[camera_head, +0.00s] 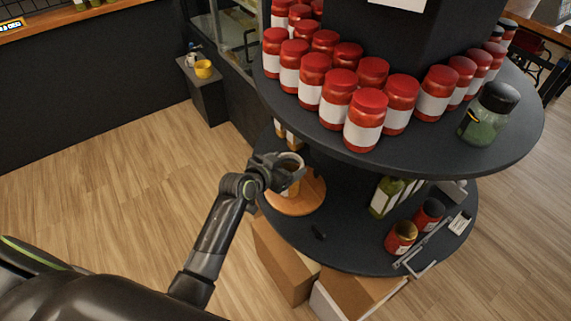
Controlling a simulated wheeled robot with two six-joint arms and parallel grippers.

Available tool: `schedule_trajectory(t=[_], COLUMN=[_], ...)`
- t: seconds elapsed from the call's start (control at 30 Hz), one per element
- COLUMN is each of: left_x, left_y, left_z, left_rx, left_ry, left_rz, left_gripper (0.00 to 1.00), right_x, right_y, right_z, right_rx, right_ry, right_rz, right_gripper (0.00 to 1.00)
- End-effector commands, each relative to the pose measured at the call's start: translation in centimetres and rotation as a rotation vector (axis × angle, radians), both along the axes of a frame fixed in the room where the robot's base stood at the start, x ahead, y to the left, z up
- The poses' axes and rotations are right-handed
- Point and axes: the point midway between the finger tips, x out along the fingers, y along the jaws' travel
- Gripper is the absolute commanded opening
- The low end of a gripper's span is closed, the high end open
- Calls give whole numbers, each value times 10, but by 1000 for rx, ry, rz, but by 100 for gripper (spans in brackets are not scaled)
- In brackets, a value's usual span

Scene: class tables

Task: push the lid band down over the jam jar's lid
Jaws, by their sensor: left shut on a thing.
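My left gripper (282,171) reaches in over the lower dark shelf and is shut on the pale ring-shaped lid band (298,160). The band is at the top of the amber jam jar (291,189), which stands upright on a round wooden board (307,202). The gripper hides much of the jar and its lid. I cannot tell how far down over the lid the band sits. My right gripper is not in view.
The upper round shelf (430,150) overhangs close behind and carries many red-lidded jars (364,120) and a green jar (488,113). The lower shelf (345,235) also holds green bottles (385,196), two red jars and a small black item (319,233). Cardboard boxes (285,262) stand below.

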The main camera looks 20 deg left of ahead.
Motion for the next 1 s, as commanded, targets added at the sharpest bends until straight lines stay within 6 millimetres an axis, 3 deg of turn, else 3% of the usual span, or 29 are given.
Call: schedule_trajectory(t=[1.0], left_x=[0], left_y=[0], left_z=[-26], left_rx=[-1], left_ry=[0], left_rz=[0], left_gripper=[55], right_x=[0], right_y=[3], right_z=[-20], right_rx=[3], right_ry=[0], right_rz=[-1], right_gripper=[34])
